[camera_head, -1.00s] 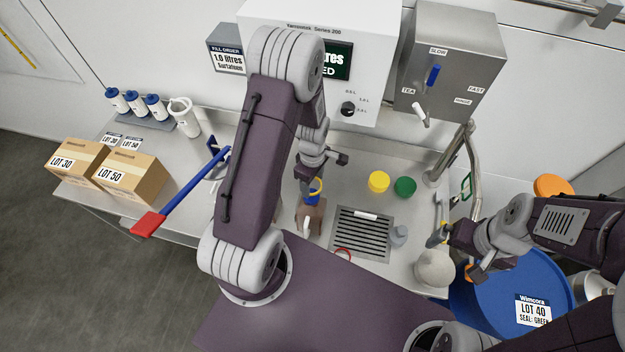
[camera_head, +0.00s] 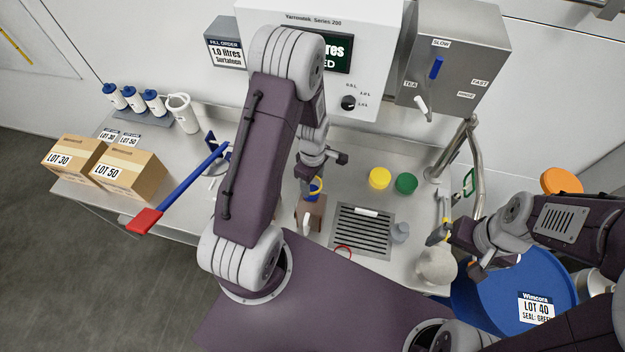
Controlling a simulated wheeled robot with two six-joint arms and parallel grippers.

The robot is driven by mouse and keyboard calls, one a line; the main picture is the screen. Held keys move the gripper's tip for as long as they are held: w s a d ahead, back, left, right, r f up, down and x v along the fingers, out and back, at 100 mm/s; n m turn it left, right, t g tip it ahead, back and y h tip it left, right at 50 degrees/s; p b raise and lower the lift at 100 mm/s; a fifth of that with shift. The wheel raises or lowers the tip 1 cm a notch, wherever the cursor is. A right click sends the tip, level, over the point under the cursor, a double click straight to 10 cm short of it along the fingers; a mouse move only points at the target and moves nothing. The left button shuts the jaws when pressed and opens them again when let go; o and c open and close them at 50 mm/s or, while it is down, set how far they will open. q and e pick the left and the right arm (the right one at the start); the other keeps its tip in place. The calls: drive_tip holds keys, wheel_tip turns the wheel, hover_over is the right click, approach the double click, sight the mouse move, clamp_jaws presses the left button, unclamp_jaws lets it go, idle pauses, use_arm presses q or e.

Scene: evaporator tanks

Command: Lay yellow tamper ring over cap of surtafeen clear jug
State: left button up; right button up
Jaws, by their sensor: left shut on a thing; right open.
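My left gripper (camera_head: 311,184) is shut on the yellow tamper ring (camera_head: 319,186), at the blue cap (camera_head: 312,196) of a jug. The jug's brownish body (camera_head: 312,213) stands upright on the steel counter, left of the drain grate, with a pale handle or spout in front. The ring appears around or just above the cap. The gripper and arm hide part of both, so I cannot tell whether the ring rests on it. My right gripper (camera_head: 460,251) is open at the right, beside a pale round object (camera_head: 436,266).
A yellow lid (camera_head: 380,178) and a green lid (camera_head: 406,184) lie behind the drain grate (camera_head: 362,231). Boxes (camera_head: 128,174) and white bottles (camera_head: 134,99) stand at left. A blue drum (camera_head: 520,290) stands at right.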

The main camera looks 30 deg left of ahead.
sight(312, 187)
use_arm(q)
drive_tip(key=shift+s, duration=0.1)
drive_tip(key=shift+f, duration=0.1)
drive_tip(key=shift+f+b, duration=1.55)
drive_tip(key=shift+f, duration=0.35)
drive_tip(key=o, duration=1.4)
drive_tip(key=shift+c, duration=0.2)
wheel_tip(312, 187, up, 7)
drive_tip(key=p, duration=0.6)
